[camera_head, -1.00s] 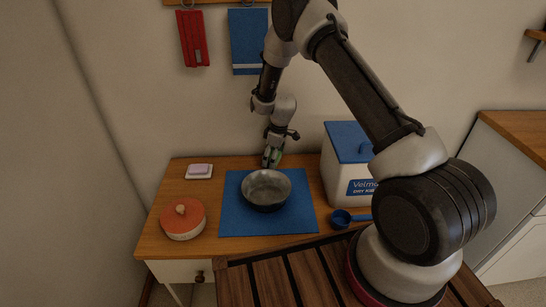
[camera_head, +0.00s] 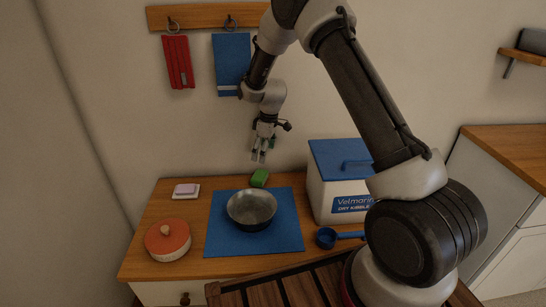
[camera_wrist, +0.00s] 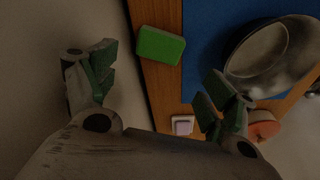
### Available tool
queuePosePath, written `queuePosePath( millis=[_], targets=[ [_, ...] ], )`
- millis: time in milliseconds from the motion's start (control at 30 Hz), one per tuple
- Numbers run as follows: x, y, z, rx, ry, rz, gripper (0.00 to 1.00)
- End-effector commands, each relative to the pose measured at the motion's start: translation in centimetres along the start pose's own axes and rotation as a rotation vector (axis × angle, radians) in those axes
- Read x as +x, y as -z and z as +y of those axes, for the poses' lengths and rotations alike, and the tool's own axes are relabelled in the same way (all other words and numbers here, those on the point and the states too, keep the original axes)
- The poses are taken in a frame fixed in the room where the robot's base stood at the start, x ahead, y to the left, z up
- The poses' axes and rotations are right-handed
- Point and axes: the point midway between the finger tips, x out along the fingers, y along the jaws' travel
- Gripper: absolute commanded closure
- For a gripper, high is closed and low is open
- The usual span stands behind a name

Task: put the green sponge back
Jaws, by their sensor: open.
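The green sponge (camera_head: 260,177) lies on the wooden counter at the back edge of the blue mat, close to the wall. It also shows in the wrist view (camera_wrist: 161,45), lying near the counter's edge, clear of the fingers. My gripper (camera_head: 259,157) is above the sponge in the head view, pointing down. In the wrist view my gripper (camera_wrist: 150,82) has its two green-padded fingers wide apart with nothing between them.
A metal bowl (camera_head: 251,209) stands on the blue mat (camera_head: 285,236). A pink bar on a white dish (camera_head: 186,191) and a red-lidded pot (camera_head: 167,241) are left. The kibble box (camera_head: 340,180) and blue scoop (camera_head: 327,237) are right. Red (camera_head: 178,62) and blue cloths (camera_head: 231,60) hang behind.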

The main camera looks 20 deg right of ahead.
Motion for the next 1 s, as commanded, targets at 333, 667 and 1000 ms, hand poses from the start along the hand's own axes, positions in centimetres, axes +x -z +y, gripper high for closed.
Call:
queuePosePath(
  millis=[333, 667, 1000],
  targets=[
    [-4.5, -0.6, -0.2, 0.047, -0.017, 0.012, 0.16],
    [-24.4, -9.4, -6.0, 0.361, -0.102, 0.072, 0.16],
    [-35.1, -22.7, -17.7, 0.718, -0.197, 0.15, 0.16]
  ],
)
